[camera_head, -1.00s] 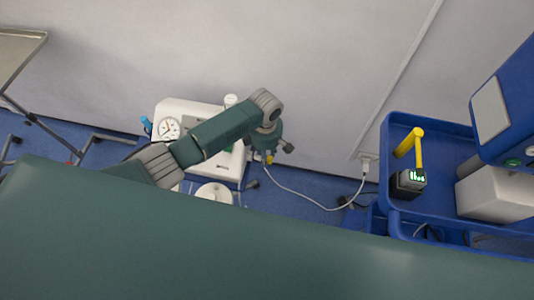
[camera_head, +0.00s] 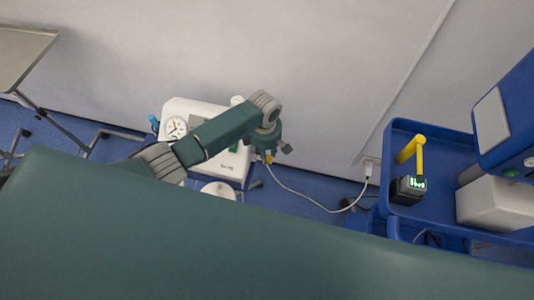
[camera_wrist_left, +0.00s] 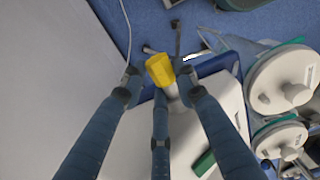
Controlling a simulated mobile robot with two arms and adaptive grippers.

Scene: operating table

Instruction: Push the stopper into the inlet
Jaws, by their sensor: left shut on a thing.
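The yellow stopper (camera_wrist_left: 160,70) is at the fingertips of my left gripper (camera_wrist_left: 160,92) in the left wrist view. The gripper is shut on it. In the head view a small yellow bit of the stopper (camera_head: 269,159) shows below my left gripper (camera_head: 268,148), in front of the right side of the white machine (camera_head: 190,110). A pale stub (camera_wrist_left: 172,92) shows just below the stopper in the wrist view. I cannot tell whether this is the inlet or whether the stopper touches it. My right gripper is not in view.
The green table (camera_head: 230,240) fills the foreground. A blue trolley (camera_head: 455,150) at right holds a yellow-handled tool (camera_head: 412,150). A white cable (camera_head: 310,198) runs to the wall socket. White-lidded jars (camera_wrist_left: 285,80) stand right in the wrist view. A metal tray stand (camera_head: 22,50) is far left.

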